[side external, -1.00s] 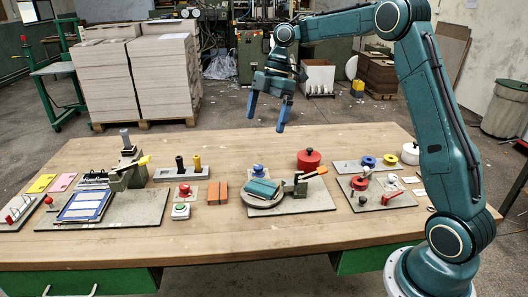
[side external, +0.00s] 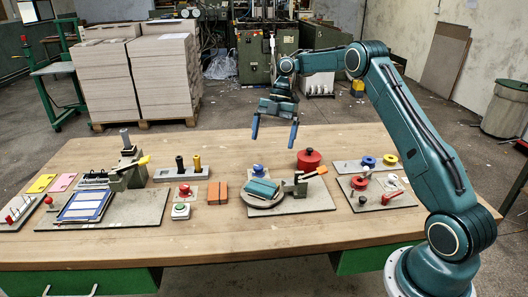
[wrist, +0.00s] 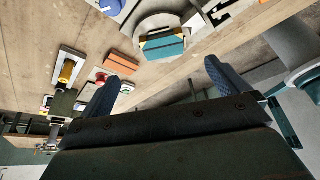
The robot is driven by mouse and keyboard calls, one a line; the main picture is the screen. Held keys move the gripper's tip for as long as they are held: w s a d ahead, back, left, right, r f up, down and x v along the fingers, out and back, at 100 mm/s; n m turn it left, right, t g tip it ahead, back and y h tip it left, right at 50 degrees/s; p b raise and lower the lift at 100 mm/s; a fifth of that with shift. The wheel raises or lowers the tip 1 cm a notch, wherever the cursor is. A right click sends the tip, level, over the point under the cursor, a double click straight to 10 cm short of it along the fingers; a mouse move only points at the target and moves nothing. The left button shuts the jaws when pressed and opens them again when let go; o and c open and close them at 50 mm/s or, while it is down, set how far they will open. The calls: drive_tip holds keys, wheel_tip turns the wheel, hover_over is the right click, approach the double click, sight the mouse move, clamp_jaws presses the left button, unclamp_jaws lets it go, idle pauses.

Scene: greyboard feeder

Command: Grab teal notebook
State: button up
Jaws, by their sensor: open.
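The teal notebook (side external: 262,188) lies on a round grey turntable (side external: 252,203) near the middle of the table. In the wrist view the teal notebook (wrist: 165,50) shows beyond the fingertips, with an orange-brown piece along its far side. My gripper (side external: 274,141) is open and empty, with its blue fingers pointing down. It is in the air above and behind the notebook, clearly apart from it. In the wrist view my gripper (wrist: 161,70) has its two fingers spread wide.
A red round pot (side external: 309,159) is at the back right. Orange-brown blocks (side external: 218,192) lie to the left. Bare wood runs along the table's front.

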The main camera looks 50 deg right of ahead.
hover_over(265, 182)
drive_tip(key=d, duration=0.3)
drive_tip(key=shift+w+a+f, duration=0.1)
drive_tip(key=shift+w+f, duration=0.1)
drive_tip(key=shift+f, duration=1.75)
drive_tip(key=shift+w+a+f, duration=0.1)
drive_tip(key=shift+w+f, duration=0.05)
drive_tip(key=shift+f, duration=1.75)
drive_tip(key=shift+f, duration=0.15)
drive_tip(key=shift+x, duration=2.5)
drive_tip(key=shift+s, duration=0.15)
drive_tip(key=c, duration=1)
drive_tip(key=shift+r, duration=5.1)
